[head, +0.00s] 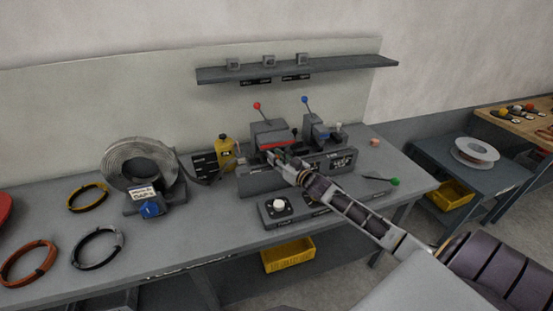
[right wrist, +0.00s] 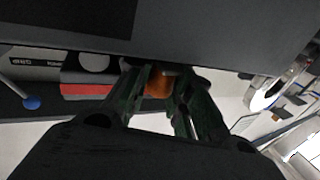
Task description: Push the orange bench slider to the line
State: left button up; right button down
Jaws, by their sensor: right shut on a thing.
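My right gripper (head: 274,158) reaches in from the lower right to the front of the grey bench fixture (head: 255,183). In the right wrist view its fingers (right wrist: 160,80) are shut on the orange slider (right wrist: 158,87), which shows between them just under a dark grey edge. In the head view the gripper hides the slider, and I cannot make out the line. My left gripper is in neither view.
Levers with a red knob (head: 257,105) and a blue knob (head: 305,99) stand up behind the gripper. A low control box (head: 279,206) lies in front of the fixture. A wire spool (head: 112,165) and coils, including an orange one (head: 29,263), are at the left.

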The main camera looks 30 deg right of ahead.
aim_at(326, 154)
jog(key=shift+d, duration=0.1)
jog(key=shift+s+d, duration=0.15)
jog(key=shift+d, duration=0.4)
jog(key=d+p, duration=0.1)
jog(key=d, duration=0.2)
jog(key=s+d+p, duration=0.1)
jog(key=d, duration=0.2)
jog(key=s+d, duration=0.1)
jog(key=d, duration=0.3)
jog(key=shift+s+r+p, duration=0.1)
jog(key=shift+s+p, duration=0.1)
jog(key=shift+p, duration=0.2)
jog(key=d, duration=0.3)
jog(key=s+d, duration=0.1)
jog(key=d, duration=0.3)
jog(key=s+d, duration=0.1)
jog(key=d, duration=0.2)
jog(key=shift+s+d, duration=0.2)
jog(key=shift+s, duration=0.05)
jog(key=c, duration=1.5)
grip_release()
notch_tip(326, 154, up, 10)
